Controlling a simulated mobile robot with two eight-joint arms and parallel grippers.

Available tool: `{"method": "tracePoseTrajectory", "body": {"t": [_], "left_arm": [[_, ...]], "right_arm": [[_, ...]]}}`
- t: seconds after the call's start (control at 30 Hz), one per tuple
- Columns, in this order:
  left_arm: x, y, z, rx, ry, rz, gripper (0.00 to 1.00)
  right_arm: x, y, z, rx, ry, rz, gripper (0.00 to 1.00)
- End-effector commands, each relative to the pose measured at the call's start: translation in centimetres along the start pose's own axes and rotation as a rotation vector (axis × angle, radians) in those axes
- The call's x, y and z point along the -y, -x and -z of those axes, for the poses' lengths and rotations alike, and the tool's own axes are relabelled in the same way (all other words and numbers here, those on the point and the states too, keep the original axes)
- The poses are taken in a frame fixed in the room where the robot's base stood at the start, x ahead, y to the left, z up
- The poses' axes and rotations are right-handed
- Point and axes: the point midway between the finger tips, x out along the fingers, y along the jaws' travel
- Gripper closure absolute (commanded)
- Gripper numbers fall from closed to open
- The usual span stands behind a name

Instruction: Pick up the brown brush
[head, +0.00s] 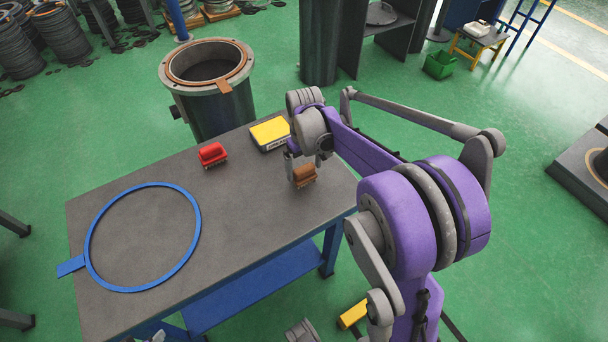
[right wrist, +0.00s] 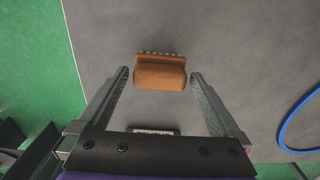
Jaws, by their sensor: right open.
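The brown brush (head: 305,177) sits on the grey table near its right end. In the right wrist view the brush (right wrist: 160,74) lies across the middle, with a row of pale bristle tufts along its upper edge. My right gripper (head: 303,163) is just above the brush in the head view. In the right wrist view the gripper (right wrist: 160,75) is open, with one fingertip on each side of the brush and a small gap on both sides. Nothing is held. My left gripper is not in view.
A red brush (head: 212,154) and a yellow box (head: 270,134) stand on the table (head: 240,210). A blue ring (head: 197,235) lies at its left. A dark flanged cylinder (head: 215,110) stands behind the table. The table's middle is clear.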

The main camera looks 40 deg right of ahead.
Motion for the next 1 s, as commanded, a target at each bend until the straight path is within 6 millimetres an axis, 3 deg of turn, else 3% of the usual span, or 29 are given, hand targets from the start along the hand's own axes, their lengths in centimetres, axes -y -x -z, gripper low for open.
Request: {"method": "tracePoseTrajectory", "body": {"t": [0.2, 0.5, 0.9, 1.0], "left_arm": [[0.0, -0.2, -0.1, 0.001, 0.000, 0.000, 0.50], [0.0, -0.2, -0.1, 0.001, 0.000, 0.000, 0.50], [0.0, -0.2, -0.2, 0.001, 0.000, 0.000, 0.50], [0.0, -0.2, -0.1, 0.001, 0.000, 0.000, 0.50]], "right_arm": [[0.0, -3.0, 0.2, -0.001, 0.001, 0.000, 0.00], [0.0, -3.3, 0.2, -0.001, 0.001, 0.000, 0.02], [0.0, -3.3, 0.2, -0.001, 0.000, 0.000, 0.74], [0.0, -3.2, 0.2, -0.001, 0.000, 0.000, 0.76]]}}
